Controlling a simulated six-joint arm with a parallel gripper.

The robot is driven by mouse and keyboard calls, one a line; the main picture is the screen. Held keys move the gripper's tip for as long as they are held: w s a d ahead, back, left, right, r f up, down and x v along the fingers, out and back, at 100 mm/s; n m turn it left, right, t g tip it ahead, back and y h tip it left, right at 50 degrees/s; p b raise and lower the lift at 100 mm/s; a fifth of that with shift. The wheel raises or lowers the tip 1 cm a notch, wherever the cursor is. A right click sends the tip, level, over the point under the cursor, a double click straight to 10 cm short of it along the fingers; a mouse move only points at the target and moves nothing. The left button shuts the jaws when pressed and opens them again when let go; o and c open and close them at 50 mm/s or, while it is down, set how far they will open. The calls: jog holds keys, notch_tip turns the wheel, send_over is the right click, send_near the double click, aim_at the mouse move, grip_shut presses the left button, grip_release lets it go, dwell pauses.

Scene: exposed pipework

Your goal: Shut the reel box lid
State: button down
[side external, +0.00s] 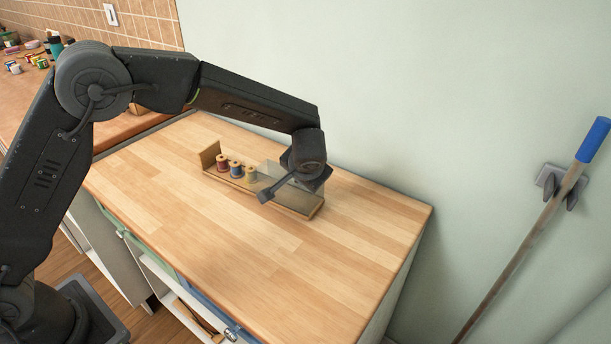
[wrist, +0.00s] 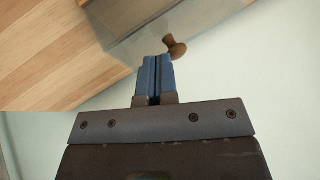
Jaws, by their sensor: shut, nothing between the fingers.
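The reel box (side external: 312,210) is a low, long wooden box on the worktop, with an upright end wall at its left. Red, blue and yellow reels (side external: 236,169) stand uncovered in its left part. A see-through lid (side external: 268,172) lies over the right part, partly hidden by my wrist. In the wrist view the clear lid (wrist: 130,42) shows a brown knob (wrist: 176,47). My gripper (wrist: 157,58) is shut and empty, its blue fingertips just beside the knob; I cannot tell whether they touch. In the side view my gripper (side external: 266,195) is over the box's front side.
The wooden worktop (side external: 340,240) is clear around the box. A pale green wall (side external: 400,90) stands close behind it. A blue-topped pole (side external: 545,210) hangs on the wall at right. Small jars (side external: 30,60) stand on another counter at far left.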

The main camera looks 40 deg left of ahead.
aim_at(255, 173)
jog(key=a, duration=0.5)
jog(key=s+a, duration=0.1)
jog(key=a, duration=1.1)
jog(key=shift+s+a, duration=0.25)
jog(key=d, duration=0.3)
jog(key=s+d, duration=0.1)
jog(key=shift+d+r, duration=0.3)
jog(key=s+d+r+n+h, duration=0.1)
jog(key=s+d+r+h, duration=0.15)
jog(key=s+r, duration=1.3)
jog(key=s+d+h, duration=0.2)
jog(key=s, duration=1.2)
jog(key=shift+d+f, duration=0.15)
jog(key=shift+f, duration=0.25)
jog(key=shift+s, duration=0.1)
